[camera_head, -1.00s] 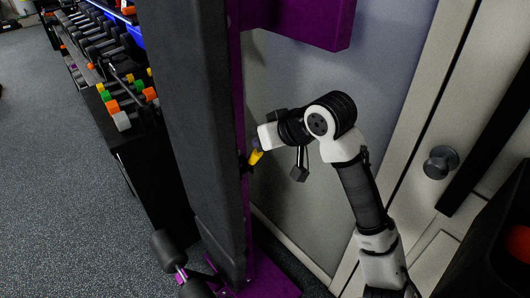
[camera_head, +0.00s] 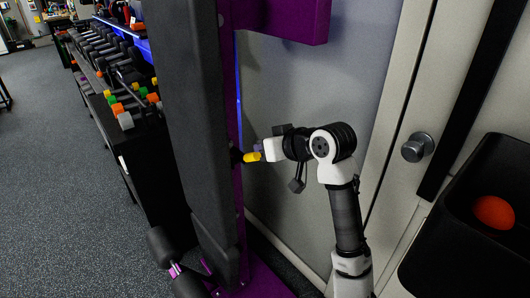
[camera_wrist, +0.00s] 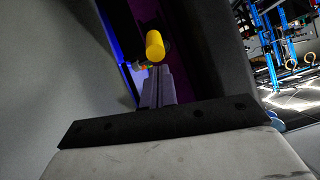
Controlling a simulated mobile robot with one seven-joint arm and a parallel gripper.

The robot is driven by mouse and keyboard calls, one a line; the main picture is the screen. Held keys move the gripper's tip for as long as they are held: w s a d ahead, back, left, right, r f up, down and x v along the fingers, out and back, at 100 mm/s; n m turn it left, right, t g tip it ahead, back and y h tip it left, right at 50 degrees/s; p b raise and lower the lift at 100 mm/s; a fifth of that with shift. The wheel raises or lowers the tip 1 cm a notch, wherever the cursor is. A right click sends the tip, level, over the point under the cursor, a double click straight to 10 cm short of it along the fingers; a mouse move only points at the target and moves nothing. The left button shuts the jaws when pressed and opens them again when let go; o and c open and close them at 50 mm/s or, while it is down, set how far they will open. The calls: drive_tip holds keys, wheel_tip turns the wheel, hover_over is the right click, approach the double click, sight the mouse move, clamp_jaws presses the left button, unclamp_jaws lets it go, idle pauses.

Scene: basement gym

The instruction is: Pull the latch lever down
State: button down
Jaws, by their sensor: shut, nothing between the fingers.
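The latch lever has a yellow grip (camera_head: 252,157) and a dark mount on the purple upright, behind the edge of a tall black pad. In the head view the grip points right, close to level. My gripper (camera_head: 260,149) is at its right end, just above or against it. In the wrist view the yellow grip (camera_wrist: 155,46) shows end-on, just beyond the tips of my gripper (camera_wrist: 158,72). The fingers are shut together with nothing between them. I cannot tell whether they touch the grip.
The tall black pad (camera_head: 185,120) stands left of the lever. A purple beam (camera_head: 285,20) juts out above. A dumbbell rack (camera_head: 120,130) stands left.

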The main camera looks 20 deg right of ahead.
wheel_tip(320, 180, down, 7)
drive_tip(key=s+d+t+y+b, duration=0.1)
drive_tip(key=s+t+b, duration=0.1)
drive_tip(key=b, duration=0.7)
drive_tip(key=shift+s+r+t+y, duration=0.2)
drive_tip(key=shift+s+t+y, duration=0.15)
drive_tip(key=shift+t, duration=0.55)
drive_tip(key=shift+s+d, duration=0.1)
drive_tip(key=shift+s, duration=0.1)
drive_tip(key=v, duration=0.7)
drive_tip(key=shift+s+b, duration=0.15)
drive_tip(key=shift+b, duration=0.25)
drive_tip(key=shift+r, duration=0.1)
